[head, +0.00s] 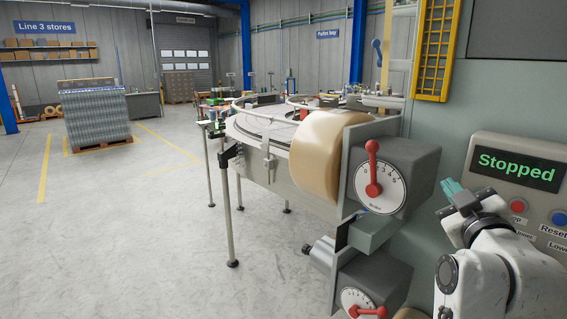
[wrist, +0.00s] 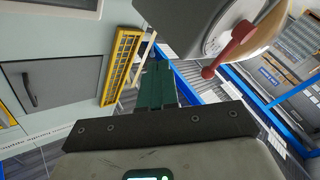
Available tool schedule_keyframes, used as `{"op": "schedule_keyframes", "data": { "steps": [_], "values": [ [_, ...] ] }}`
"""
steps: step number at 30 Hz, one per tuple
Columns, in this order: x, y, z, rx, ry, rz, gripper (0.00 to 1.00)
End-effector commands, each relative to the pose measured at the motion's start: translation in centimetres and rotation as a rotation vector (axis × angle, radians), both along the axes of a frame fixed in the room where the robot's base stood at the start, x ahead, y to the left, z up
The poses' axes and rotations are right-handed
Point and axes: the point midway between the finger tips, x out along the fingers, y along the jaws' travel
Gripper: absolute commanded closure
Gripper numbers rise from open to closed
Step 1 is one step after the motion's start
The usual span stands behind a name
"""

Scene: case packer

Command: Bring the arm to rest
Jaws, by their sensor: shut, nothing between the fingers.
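My gripper (head: 451,189) is at the right of the head view, in front of the machine's control panel (head: 520,172). Its teal fingers are together and hold nothing; they also show in the wrist view (wrist: 156,85), pointing up the picture. The panel's display reads "Stopped". A red button (head: 517,206) and a blue button (head: 558,218) sit below the display, to the right of the fingers. I cannot tell whether the fingertips touch anything, but they appear free in the wrist view.
A dial with a red handle (head: 373,170) stands left of my gripper, beside a large tape roll (head: 322,158). A second dial (head: 362,303) is below. A round conveyor (head: 262,125) lies behind.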

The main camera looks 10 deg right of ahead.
Motion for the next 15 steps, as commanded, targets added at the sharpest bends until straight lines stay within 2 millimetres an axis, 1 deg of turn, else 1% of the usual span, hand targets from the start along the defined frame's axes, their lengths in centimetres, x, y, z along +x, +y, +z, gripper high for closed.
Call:
{"op": "schedule_keyframes", "data": {
  "steps": [1,2,3,5,6,8,9,11,12,14,15],
  "values": [
    [-0.4,0.5,-3.9,0.035,0.085,0.018,1.00],
    [-0.7,0.9,-5.9,0.062,0.131,0.029,1.00],
    [-1.2,1.4,-8.5,0.097,0.192,0.041,1.00],
    [-2.3,2.1,-12.5,0.150,0.287,0.053,1.00],
    [-3.2,2.6,-15.1,0.188,0.349,0.057,1.00],
    [-4.7,3.3,-18.9,0.242,0.441,0.058,1.00],
    [-5.9,3.8,-21.4,0.280,0.504,0.057,1.00],
    [-8.0,4.5,-25.0,0.335,0.597,0.048,1.00],
    [-9.5,4.9,-27.2,0.373,0.657,0.039,1.00],
    [-12.0,5.7,-30.5,0.430,0.749,0.020,1.00],
    [-13.8,6.2,-32.5,0.467,0.812,0.004,1.00]
  ]
}}
